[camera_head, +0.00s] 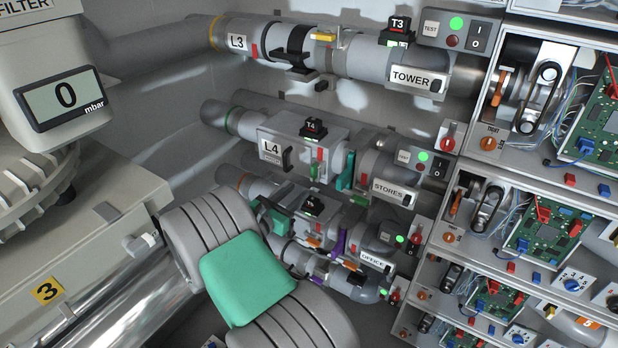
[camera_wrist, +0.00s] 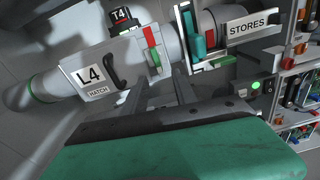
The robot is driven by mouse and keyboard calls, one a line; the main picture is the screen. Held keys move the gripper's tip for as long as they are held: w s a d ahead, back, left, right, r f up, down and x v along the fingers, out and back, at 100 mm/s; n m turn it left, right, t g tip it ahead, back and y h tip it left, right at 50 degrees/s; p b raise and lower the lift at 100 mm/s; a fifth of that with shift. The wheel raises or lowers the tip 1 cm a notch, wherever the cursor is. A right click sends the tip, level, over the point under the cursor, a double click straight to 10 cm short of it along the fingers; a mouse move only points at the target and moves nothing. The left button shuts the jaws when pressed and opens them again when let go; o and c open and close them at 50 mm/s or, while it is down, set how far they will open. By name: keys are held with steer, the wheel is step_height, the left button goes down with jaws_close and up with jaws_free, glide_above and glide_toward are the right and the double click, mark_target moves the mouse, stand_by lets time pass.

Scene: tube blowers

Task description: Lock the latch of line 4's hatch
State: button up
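Line 4's grey hatch box, labelled L4 (camera_head: 272,150), sits on the middle pipe in the head view; it also shows in the wrist view (camera_wrist: 90,78). A dark curved handle (camera_wrist: 114,70) is on its front face. At its right end is a small red and green piece (camera_wrist: 152,50), which may be the latch; its exact position is unclear. In the wrist view my gripper (camera_wrist: 160,84) has its two grey fingers apart with nothing visible between them. They point toward the pipe, below and right of the hatch. The fingers are not clearly visible in the head view.
A black T4 tag (camera_head: 313,128) stands above the hatch. A teal plate (camera_head: 346,170) and the STORES section (camera_head: 388,190) are on the right. Line L3 (camera_head: 275,45) runs above, another pipe below. Shelves with circuit boards (camera_head: 540,225) flank the right.

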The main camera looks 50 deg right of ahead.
mark_target(312, 173)
steer(key=shift+n+h, duration=0.3)
steer(key=shift+n, duration=0.2)
steer(key=d, duration=0.5)
steer(key=w+d+r+p, duration=0.1)
steer(key=d, duration=0.2)
jaws_close()
